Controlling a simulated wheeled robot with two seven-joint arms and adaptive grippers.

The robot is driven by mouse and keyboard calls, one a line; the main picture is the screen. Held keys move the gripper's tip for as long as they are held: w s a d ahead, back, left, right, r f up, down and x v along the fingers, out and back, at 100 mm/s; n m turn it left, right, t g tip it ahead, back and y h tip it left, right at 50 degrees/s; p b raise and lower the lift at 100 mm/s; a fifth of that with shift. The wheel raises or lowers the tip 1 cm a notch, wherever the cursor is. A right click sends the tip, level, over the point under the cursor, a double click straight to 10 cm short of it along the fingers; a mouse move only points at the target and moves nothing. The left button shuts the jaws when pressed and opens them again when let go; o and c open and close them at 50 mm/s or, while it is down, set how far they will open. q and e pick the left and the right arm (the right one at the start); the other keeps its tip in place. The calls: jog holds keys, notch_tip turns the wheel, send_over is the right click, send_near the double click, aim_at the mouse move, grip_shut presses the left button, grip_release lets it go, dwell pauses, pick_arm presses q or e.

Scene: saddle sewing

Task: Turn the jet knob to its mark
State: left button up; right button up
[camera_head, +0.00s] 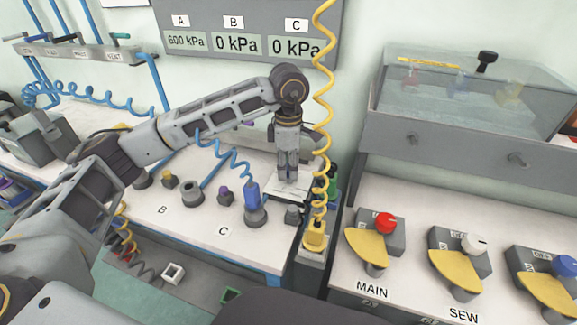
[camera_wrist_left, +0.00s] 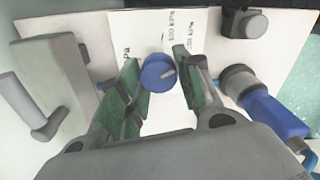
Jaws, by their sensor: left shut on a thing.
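My left gripper (camera_head: 287,180) points down over a pale card at the right end of the white bench. In the left wrist view, its green-padded fingers (camera_wrist_left: 160,85) are shut on a round blue knob (camera_wrist_left: 158,72) with a pale pointer line on its top. In the head view the fingers hide this knob. I cannot read a jet label on it. The card (camera_wrist_left: 190,22) behind it bears kPa print, partly covered, so the knob's mark is not clear. My right gripper is not in view.
A blue plug with a coiled hose (camera_head: 251,195) stands close left of the gripper; a yellow coiled cord (camera_head: 322,120) hangs close right. Red (camera_head: 385,222), white (camera_head: 474,243) and blue (camera_head: 566,265) knobs sit on the right bench. A gauge board (camera_head: 240,20) reads 600, 0 and 0 kPa.

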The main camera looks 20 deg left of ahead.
aim_at(288, 167)
pick_arm(q)
jog(key=shift+r, duration=0.1)
jog(key=o, duration=1)
jog(key=shift+o, duration=0.2)
notch_tip(288, 167, up, 12)
dwell(0.7)
